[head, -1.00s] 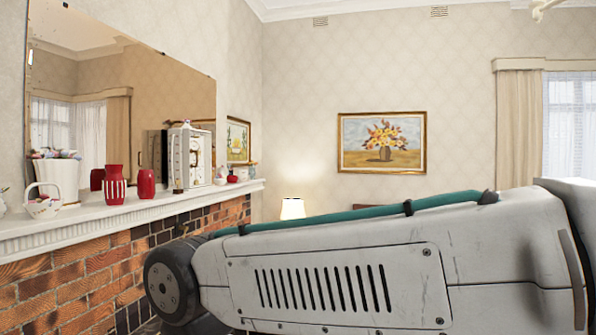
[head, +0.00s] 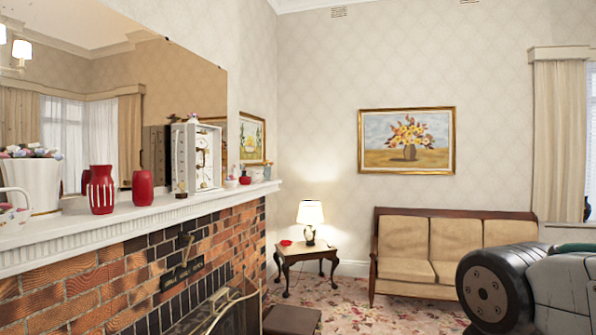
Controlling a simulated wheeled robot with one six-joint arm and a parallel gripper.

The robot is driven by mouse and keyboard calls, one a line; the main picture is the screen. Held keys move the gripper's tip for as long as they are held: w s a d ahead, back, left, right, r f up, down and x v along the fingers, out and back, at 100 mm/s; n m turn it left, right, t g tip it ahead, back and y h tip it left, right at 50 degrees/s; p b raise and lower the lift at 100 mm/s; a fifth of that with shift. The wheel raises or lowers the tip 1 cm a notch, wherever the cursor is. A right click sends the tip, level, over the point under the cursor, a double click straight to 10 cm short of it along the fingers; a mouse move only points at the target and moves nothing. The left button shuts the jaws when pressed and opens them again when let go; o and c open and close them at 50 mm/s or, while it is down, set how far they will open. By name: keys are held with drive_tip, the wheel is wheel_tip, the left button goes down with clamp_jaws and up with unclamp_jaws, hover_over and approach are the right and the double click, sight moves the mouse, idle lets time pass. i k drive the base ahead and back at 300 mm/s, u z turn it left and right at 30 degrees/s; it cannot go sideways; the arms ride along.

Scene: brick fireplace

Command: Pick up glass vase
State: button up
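Two red vessels stand upright on the white mantel shelf (head: 150,212) in the head view. One is a red vase with white stripes (head: 101,190). The other is a plain red vessel (head: 142,188) to its right. I cannot tell which of them, if either, is the glass vase. My gripper is out of view. Only a part of my arm shows at the lower right, well away from the shelf, so what my gripper holds is hidden.
A white pot (head: 38,187) and a white clock-like case (head: 196,158) flank the red vessels. Small items stand at the shelf's far end. Below are the brick fireplace (head: 80,285) and a fire screen (head: 236,312). A side table with lamp (head: 310,217) and a sofa (head: 452,245) stand beyond.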

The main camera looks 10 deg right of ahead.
sight(267, 173)
drive_tip(key=z, duration=0.45)
drive_tip(key=i, duration=4.35)
drive_tip(key=z, duration=0.95)
drive_tip(key=i, duration=2.45)
drive_tip(key=u, duration=0.5)
